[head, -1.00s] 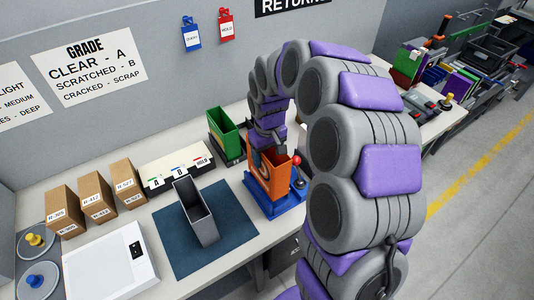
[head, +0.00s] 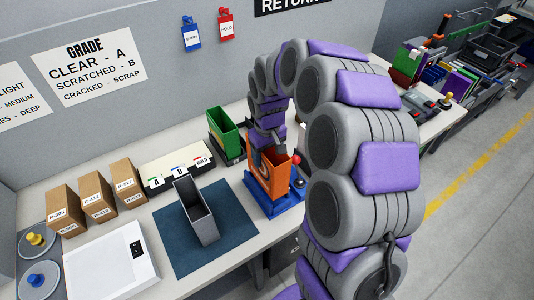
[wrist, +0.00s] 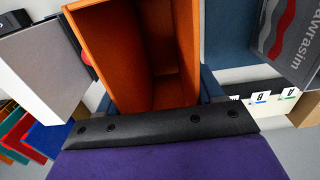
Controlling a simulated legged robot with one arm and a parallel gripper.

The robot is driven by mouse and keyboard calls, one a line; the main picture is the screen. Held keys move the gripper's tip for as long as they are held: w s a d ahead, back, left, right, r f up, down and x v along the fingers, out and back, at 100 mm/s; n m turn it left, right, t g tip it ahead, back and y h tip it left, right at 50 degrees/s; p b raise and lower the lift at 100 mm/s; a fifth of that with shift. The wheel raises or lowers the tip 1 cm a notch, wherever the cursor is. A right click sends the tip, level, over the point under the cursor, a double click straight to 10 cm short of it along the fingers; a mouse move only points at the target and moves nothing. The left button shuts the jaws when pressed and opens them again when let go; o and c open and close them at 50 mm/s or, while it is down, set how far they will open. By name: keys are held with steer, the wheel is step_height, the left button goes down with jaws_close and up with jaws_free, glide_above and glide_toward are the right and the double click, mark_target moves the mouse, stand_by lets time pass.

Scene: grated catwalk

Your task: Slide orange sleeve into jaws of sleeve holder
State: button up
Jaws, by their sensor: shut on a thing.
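The orange sleeve (head: 262,181) stands upright, open end up, at the blue sleeve holder (head: 277,208) on the bench. The holder has a red ball knob (head: 296,159) at its right. My gripper (head: 268,150) reaches down from above and is shut on the sleeve's upper edge; its fingertips are mostly hidden in the head view. In the wrist view the sleeve (wrist: 158,58) opens toward the camera and is empty, with my dark gripper part (wrist: 160,124) across its near edge. Blue holder parts (wrist: 211,86) show beside it. How deep the sleeve sits between the jaws is hidden.
A green sleeve (head: 224,130) stands in a dark holder behind. Several brown boxes (head: 96,197), a label block (head: 176,164) and a white device (head: 108,264) lie further left.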

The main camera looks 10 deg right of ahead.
steer(key=shift+f, duration=0.2)
steer(key=shift+f+b, duration=0.45)
steer(key=shift+f, duration=2.9)
steer(key=o, duration=1.4)
steer(key=shift+c, duration=0.2)
steer(key=shift+o, duration=0.4)
steer(key=shift+r, duration=0.1)
steer(key=shift+r+p, duration=1.75)
steer(key=shift+r, duration=2.2)
